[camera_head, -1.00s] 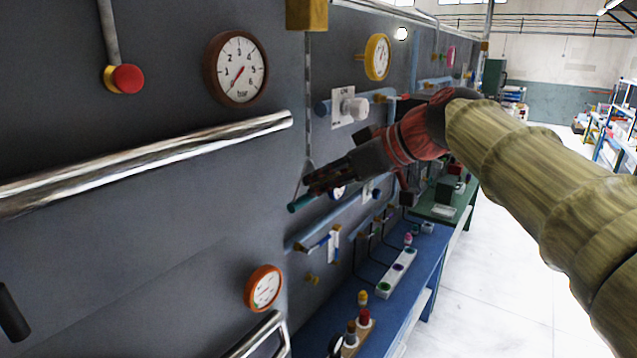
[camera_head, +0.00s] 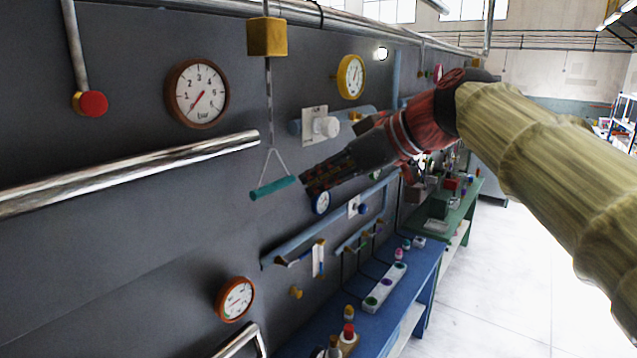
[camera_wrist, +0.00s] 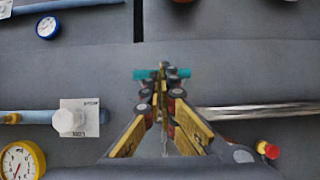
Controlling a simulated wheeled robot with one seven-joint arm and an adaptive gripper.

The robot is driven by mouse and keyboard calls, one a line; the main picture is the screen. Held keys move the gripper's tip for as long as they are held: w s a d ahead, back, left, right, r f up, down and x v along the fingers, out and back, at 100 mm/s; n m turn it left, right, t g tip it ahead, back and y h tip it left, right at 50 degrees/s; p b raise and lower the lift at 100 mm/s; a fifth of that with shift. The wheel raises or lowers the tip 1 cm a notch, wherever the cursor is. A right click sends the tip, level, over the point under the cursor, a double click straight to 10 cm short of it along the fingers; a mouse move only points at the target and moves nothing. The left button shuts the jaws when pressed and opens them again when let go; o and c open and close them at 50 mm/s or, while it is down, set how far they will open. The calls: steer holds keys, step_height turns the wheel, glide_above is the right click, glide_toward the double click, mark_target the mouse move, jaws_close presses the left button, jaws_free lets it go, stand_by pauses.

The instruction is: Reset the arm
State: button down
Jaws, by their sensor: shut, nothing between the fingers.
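My gripper (camera_head: 308,183) is shut and empty at the end of my arm, which reaches in from the right in the head view. Its fingertips are just right of a teal pull handle (camera_head: 273,188) that hangs on a cord from a yellow block (camera_head: 267,37) on the grey wall panel. In the wrist view my gripper (camera_wrist: 161,85) is shut, and the teal handle (camera_wrist: 146,74) shows behind the fingertips. I cannot tell whether the fingers touch it.
A chrome bar (camera_head: 120,177), a red button (camera_head: 90,104), and gauges such as the brown-rimmed one (camera_head: 197,93) stand out from the panel at left. A white knob (camera_head: 326,127) sits above my gripper. A blue bench (camera_head: 395,300) runs below. The floor at right is clear.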

steer(key=s+d+f+m+h+b, duration=0.15)
steer(key=d+f+m, duration=0.25)
steer(key=f, duration=0.5)
steer(key=s+d+f+m+h+b, duration=0.1)
steer(key=s+d+f+m+h, duration=0.2)
steer(key=f, duration=0.6)
steer(key=s+d+f+m+h+b, duration=0.1)
steer(key=s+d+f+b, duration=0.2)
steer(key=f, duration=0.9)
steer(key=s+d+f+m+h+b, duration=0.1)
steer(key=s+d+f+b, duration=0.3)
steer(key=s+f+b, duration=0.5)
steer(key=s+d+f+m+g+h+b, duration=0.1)
steer(key=s+f+b, duration=0.5)
steer(key=f, duration=0.8)
steer(key=shift+s+d+f+h, duration=0.4)
steer(key=shift+s+d+h, duration=0.25)
steer(key=shift+s+d, duration=0.8)
steer(key=shift+s+a, duration=0.1)
steer(key=shift+a, duration=0.05)
